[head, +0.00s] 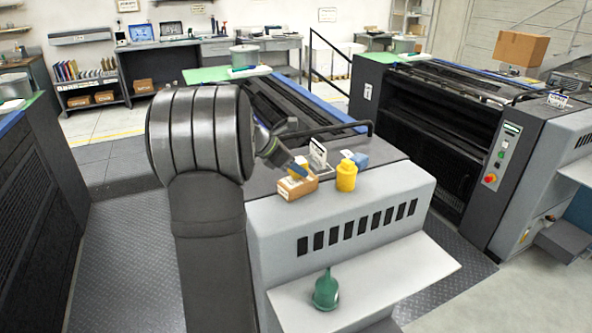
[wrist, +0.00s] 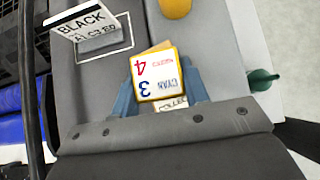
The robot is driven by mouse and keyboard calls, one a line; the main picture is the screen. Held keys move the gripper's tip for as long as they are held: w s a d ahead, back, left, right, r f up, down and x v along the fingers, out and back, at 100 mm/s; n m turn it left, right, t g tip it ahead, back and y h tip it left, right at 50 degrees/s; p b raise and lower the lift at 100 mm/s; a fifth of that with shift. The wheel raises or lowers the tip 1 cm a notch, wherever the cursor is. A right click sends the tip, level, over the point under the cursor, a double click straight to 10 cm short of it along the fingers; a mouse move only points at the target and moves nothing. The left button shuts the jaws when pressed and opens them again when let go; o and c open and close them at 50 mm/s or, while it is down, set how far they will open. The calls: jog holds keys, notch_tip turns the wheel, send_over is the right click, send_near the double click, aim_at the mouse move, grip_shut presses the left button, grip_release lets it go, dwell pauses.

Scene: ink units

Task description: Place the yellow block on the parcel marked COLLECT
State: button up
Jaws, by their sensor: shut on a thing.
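My gripper (wrist: 159,88) is shut on the yellow block (wrist: 157,75); its blue fingers lie on either side of it. The block's white face carries a red 4 and a blue 3, with yellow edges. The brown parcel (wrist: 171,105) lies beneath, its label reading "COLLE" before it is cut off; the block hides most of it. In the head view the parcel (head: 298,188) sits on the grey machine top, with my gripper (head: 298,170) right over it. I cannot tell whether block and parcel touch.
A yellow bottle (head: 346,175) and a blue item (head: 358,159) stand right of the parcel. A sign (head: 318,153) stands behind it; in the wrist view it reads BLACK (wrist: 80,22). A green funnel-like object (head: 326,290) is on the lower shelf.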

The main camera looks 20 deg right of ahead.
jog(key=shift+f, duration=0.7)
jog(key=shift+f, duration=0.1)
jog(key=o, duration=1)
jog(key=shift+c, duration=0.2)
jog(key=v, duration=1.2)
